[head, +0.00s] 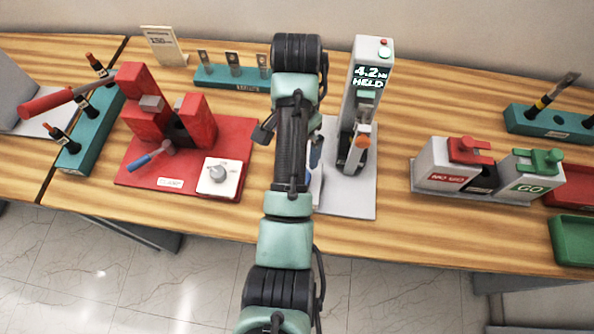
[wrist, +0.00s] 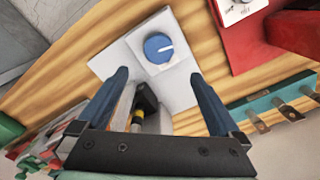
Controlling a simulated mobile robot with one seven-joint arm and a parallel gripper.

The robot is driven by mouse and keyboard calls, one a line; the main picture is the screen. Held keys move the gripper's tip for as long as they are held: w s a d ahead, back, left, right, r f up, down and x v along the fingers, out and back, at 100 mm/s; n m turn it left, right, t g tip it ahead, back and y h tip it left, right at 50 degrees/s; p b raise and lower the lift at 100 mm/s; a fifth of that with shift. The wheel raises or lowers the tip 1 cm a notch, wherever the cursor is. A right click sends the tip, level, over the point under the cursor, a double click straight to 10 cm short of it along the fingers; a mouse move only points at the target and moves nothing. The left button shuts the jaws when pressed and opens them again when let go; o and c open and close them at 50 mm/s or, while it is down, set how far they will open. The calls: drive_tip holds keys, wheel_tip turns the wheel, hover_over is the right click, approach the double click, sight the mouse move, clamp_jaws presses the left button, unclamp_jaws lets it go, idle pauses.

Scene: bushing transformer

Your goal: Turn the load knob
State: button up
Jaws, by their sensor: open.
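The load knob (wrist: 158,48) is a round blue knob with a white pointer line, on a white box (wrist: 181,69) at the front of a grey plate. In the wrist view my gripper (wrist: 160,74) is open, its two blue fingers spread wide to either side below the knob. No contact with the knob shows. In the head view my arm hides the knob and most of the gripper. The grey test stand (head: 366,75) behind reads 4.2 and HELD. A dark part with a yellow band (wrist: 142,108) shows between the fingers in the wrist view.
A red clamp fixture (head: 225,140) with a white dial box (head: 221,177) stands to the left. The NO GO and GO gauges (head: 447,165) stand to the right. A teal rack (head: 215,75) lies behind. Bare table shows between plate and gauges.

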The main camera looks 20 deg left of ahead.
wheel_tip(320, 180, down, 13)
drive_tip(key=m+p, duration=0.1)
drive_tip(key=m, duration=0.4)
drive_tip(key=shift+m, duration=0.4)
drive_tip(key=shift+c, duration=0.2)
drive_tip(key=c, duration=1.2)
